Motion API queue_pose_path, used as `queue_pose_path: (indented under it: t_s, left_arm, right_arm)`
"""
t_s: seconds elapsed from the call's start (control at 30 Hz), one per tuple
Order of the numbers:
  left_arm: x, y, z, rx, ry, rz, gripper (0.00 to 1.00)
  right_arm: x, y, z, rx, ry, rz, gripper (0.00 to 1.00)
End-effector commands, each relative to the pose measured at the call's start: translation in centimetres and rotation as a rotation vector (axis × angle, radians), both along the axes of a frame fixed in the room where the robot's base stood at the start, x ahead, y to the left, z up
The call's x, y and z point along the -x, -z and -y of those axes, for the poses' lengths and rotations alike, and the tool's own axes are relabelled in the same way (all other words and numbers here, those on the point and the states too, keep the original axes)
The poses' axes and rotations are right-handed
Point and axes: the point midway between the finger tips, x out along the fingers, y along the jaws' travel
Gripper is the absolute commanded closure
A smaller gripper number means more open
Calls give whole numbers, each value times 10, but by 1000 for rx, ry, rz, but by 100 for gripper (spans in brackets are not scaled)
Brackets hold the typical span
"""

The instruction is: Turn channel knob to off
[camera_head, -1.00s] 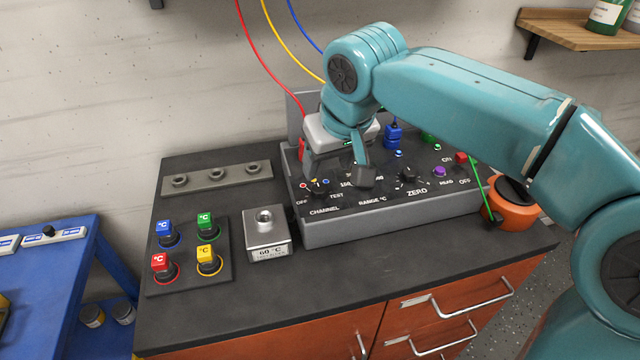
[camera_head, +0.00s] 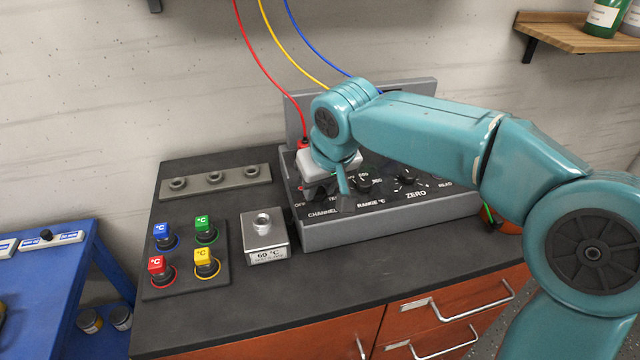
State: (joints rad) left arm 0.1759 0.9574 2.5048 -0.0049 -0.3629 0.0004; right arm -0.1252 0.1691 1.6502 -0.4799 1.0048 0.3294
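The grey instrument panel (camera_head: 400,226) sits on the dark bench top, with CHANNEL, RANGE °C and ZERO knobs on its sloping black face. My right gripper (camera_head: 327,198) is over the CHANNEL knob area at the panel's left end, pointing down with its two fingers apart. The gripper covers the CHANNEL knob, so its pointer setting and any contact are hidden. The CHANNEL label (camera_head: 322,213) shows just below the fingers, with OFF at its upper left. The RANGE knob (camera_head: 364,186) is just right of the gripper. My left gripper is not in view.
A steel block marked 60 °C (camera_head: 265,240) stands left of the panel. A plate with several coloured °C plugs (camera_head: 186,254) lies further left, and a grey socket strip (camera_head: 215,182) behind. Red, yellow and blue cables hang behind the panel. The front bench top is clear.

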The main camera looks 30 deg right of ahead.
Motion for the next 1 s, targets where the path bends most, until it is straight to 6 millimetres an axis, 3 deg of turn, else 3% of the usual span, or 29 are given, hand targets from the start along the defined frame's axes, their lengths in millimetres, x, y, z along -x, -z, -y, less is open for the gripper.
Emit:
queue_pose_path:
  t_s: [0.47,1.0]
  left_arm:
    - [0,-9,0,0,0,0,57]
    - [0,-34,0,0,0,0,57]
  right_arm:
    - [0,-2,2,-1,-123,0,98]
    - [-2,-3,8,-1,-610,0,98]
